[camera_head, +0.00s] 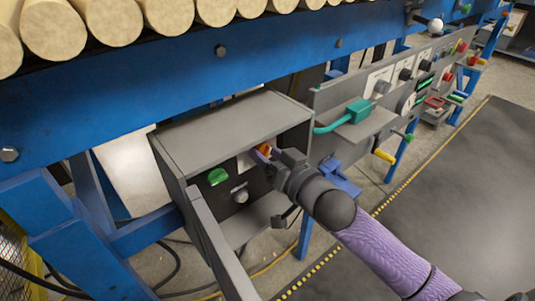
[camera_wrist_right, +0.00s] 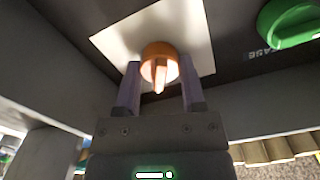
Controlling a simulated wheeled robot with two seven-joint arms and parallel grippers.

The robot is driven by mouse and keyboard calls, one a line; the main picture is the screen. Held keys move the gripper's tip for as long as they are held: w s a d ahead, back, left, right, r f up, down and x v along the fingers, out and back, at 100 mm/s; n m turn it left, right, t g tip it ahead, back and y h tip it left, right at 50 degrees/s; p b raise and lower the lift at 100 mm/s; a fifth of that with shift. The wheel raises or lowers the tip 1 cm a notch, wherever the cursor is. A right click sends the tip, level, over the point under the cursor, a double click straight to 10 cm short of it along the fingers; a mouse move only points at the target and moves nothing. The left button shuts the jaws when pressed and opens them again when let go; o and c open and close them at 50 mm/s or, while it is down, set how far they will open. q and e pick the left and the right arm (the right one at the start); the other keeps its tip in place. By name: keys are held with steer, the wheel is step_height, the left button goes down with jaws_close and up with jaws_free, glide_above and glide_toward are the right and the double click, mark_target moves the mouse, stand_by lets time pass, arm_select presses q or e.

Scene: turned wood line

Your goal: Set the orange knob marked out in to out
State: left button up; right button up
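The orange knob (camera_head: 263,149) is on the back panel inside the grey box, mostly hidden by my right gripper (camera_head: 283,160) in the head view. In the right wrist view the orange knob (camera_wrist_right: 158,62) sits on a white plate (camera_wrist_right: 115,42), its ridge pointing down in the picture. The two fingers of my right gripper (camera_wrist_right: 159,80) are open on either side of the knob, with small gaps between. No out or in marks can be read. My left gripper is not in view.
A green knob (camera_head: 218,176) and a pale round knob (camera_head: 240,195) are on the same panel. The grey box (camera_head: 225,122) has a roof and side walls close around my gripper. A teal handle (camera_head: 358,110) and more controls lie to the right.

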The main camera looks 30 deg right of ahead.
jaws_close()
steer(key=shift+r+n+p, duration=0.2)
steer(key=shift+n+p, duration=0.4)
steer(key=shift+p, duration=0.25)
steer(key=n+p, duration=0.2)
steer(key=shift+n, duration=0.3)
steer(key=n+p, duration=0.3)
steer(key=n, duration=0.1)
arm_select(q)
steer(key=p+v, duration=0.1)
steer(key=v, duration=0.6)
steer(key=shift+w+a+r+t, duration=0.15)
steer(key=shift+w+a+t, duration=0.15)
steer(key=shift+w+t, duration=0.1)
arm_select(e)
steer(key=shift+f+n, duration=0.2)
steer(key=shift+n, duration=1.8)
steer(key=o, duration=0.9)
jaws_free()
steer(key=shift+c, duration=0.2)
